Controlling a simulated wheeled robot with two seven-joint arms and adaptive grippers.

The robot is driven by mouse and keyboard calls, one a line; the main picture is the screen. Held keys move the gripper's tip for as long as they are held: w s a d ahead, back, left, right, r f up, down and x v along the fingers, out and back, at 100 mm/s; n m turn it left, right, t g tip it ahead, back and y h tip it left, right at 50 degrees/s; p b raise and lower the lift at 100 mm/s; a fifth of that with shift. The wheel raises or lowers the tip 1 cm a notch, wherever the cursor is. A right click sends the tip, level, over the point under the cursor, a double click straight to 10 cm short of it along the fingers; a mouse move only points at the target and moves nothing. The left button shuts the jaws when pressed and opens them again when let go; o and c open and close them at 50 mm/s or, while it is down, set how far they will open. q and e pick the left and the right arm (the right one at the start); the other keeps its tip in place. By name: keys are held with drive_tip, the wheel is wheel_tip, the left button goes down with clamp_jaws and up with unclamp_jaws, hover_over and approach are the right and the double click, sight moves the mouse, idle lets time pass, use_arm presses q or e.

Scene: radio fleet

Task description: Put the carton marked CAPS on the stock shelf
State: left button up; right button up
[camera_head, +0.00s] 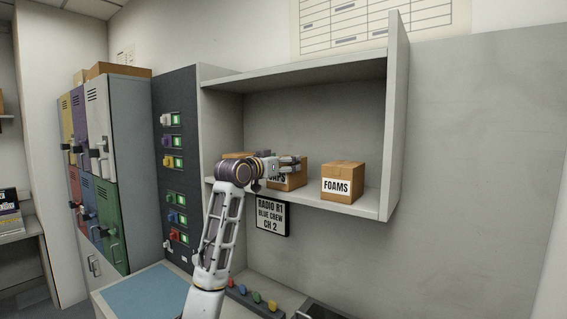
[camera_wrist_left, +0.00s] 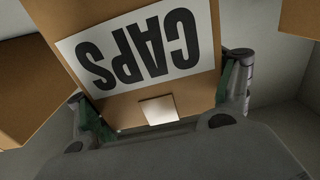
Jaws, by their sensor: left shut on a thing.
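The brown carton marked CAPS (camera_head: 291,181) is at the stock shelf (camera_head: 362,206), between two other cartons. My left gripper (camera_head: 290,162) is shut on it. In the left wrist view the carton (camera_wrist_left: 110,20) fills the middle, its white CAPS label upside down, with a finger of the left gripper (camera_wrist_left: 165,100) on each side. My left arm hides part of the carton and label in the head view. I cannot tell whether its base touches the shelf board. My right gripper is not in view.
A carton marked FOAMS (camera_head: 343,172) stands to the right on the shelf, with a gap between. Another carton (camera_head: 236,155) is on the left, partly behind my arm. The shelf's side panel (camera_head: 398,120) closes the right end. A radio sign (camera_head: 271,216) hangs below the board.

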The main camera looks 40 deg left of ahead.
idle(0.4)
use_arm(q)
drive_tip(key=o, duration=1.2)
drive_tip(key=shift+f, duration=0.1)
drive_tip(key=shift+s+d+b, duration=0.1)
drive_tip(key=shift+s+b, duration=0.4)
drive_tip(key=shift+s, duration=0.45)
drive_tip(key=shift+s+d+b, duration=0.2)
drive_tip(key=shift+s+b, duration=0.4)
drive_tip(key=shift+s, duration=1.1)
drive_tip(key=shift+s+d+b, duration=0.15)
drive_tip(key=shift+s+b, duration=0.5)
drive_tip(key=shift+s, duration=1.05)
drive_tip(key=shift+s+d+b, duration=0.2)
drive_tip(key=shift+s+b, duration=0.4)
drive_tip(key=shift+s, duration=1.1)
